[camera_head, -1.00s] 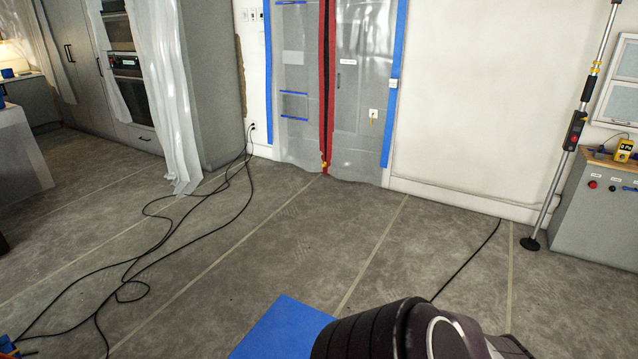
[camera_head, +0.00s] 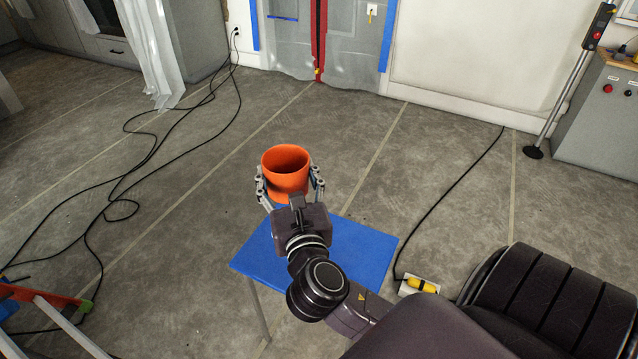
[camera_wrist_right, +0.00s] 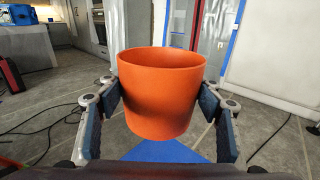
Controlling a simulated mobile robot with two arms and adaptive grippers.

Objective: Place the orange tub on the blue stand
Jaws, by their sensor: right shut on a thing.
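The orange tub (camera_head: 287,168) is upright and looks empty inside. My right gripper (camera_head: 290,190) is shut on it, one finger on each side. In the right wrist view the tub (camera_wrist_right: 160,95) sits between the two finger pads of the gripper (camera_wrist_right: 168,110), with part of the blue stand (camera_wrist_right: 165,151) showing below and beyond it. In the head view the flat square top of the blue stand (camera_head: 360,250) lies under my right wrist, and the tub shows over its far left edge. Whether the tub touches the stand is hidden by the gripper. My left gripper is not in view.
Black cables (camera_head: 110,200) run over the floor at left. An orange ladder-like frame (camera_head: 40,297) stands at lower left. A yellow connector (camera_head: 420,285) lies right of the stand. A pole (camera_head: 570,90) and grey cabinet (camera_head: 605,125) stand at far right.

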